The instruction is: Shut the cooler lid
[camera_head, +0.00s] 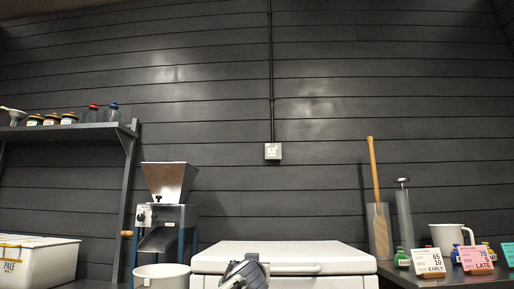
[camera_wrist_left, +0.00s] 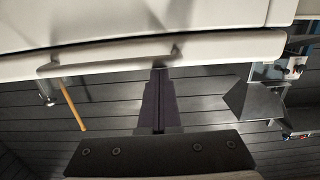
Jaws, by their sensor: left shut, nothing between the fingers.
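The white cooler (camera_head: 215,262) stands at the bottom middle of the head view, its lid (camera_head: 290,248) looking nearly level. A bar handle (camera_head: 300,269) runs along the lid's front edge. In the left wrist view, which is upside down, the lid's edge (camera_wrist_left: 225,48) and handle (camera_wrist_left: 110,53) cross the top, with a dark line between the lid and the cooler body (camera_wrist_left: 130,18). My left gripper (camera_wrist_left: 159,72) is shut and empty, its tips close to one end of the handle; I cannot tell whether they touch. My right gripper is out of view.
A grain mill (camera_head: 165,215) and a white bucket (camera_head: 160,275) stand left of the cooler. A white bin (camera_head: 40,262) is at far left, under a shelf (camera_head: 70,130). At right, a bench (camera_head: 450,279) holds a tall jar (camera_head: 379,235), a jug (camera_head: 447,238) and cards.

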